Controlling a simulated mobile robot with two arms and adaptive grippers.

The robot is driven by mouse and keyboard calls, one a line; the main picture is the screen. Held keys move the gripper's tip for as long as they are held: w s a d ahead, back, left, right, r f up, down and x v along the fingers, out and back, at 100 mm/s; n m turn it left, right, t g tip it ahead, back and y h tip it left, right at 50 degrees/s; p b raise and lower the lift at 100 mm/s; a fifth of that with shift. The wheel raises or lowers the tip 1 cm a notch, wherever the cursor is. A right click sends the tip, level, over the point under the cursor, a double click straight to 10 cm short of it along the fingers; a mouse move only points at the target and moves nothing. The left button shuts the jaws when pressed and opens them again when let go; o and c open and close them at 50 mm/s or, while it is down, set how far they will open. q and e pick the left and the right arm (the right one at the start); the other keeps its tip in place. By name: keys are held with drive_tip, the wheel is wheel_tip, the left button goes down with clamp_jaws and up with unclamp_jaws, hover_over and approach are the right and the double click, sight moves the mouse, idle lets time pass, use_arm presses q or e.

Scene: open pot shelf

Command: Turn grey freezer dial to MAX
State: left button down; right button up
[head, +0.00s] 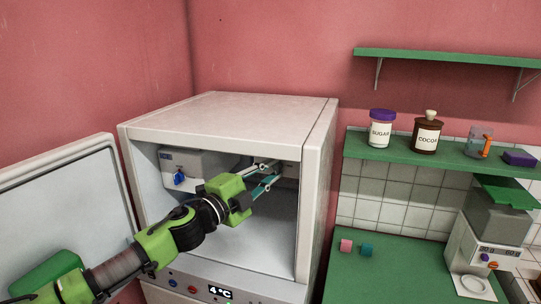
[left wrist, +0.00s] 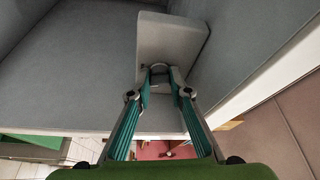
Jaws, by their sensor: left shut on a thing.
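The freezer's open compartment (head: 225,101) faces me, with its door (head: 75,190) swung open to the left. My left gripper (head: 279,171) reaches inside to the right side of the compartment. In the left wrist view my left gripper (left wrist: 158,78) has its teal fingers closed on a small grey round dial (left wrist: 158,66) on a pale grey housing (left wrist: 170,38). The fingers cover most of the dial, and its pointer and any MAX mark cannot be read. A grey box with a blue knob (head: 179,177) is at the compartment's upper left. My right gripper is not in view.
The compartment walls and roof leave little room around the arm.

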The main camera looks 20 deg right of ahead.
use_arm(q)
drive_tip(key=shift+r+m+g+y+p, duration=0.15)
drive_tip(key=shift+m+g+y+p, duration=0.2)
drive_tip(key=shift+m+p, duration=0.9)
drive_tip(key=c, duration=1.9)
unclamp_jaws()
drive_tip(key=shift+a, duration=0.15)
drive_tip(key=v, duration=1.1)
drive_tip(key=shift+s+a, duration=0.25)
drive_tip(key=shift+s, duration=0.05)
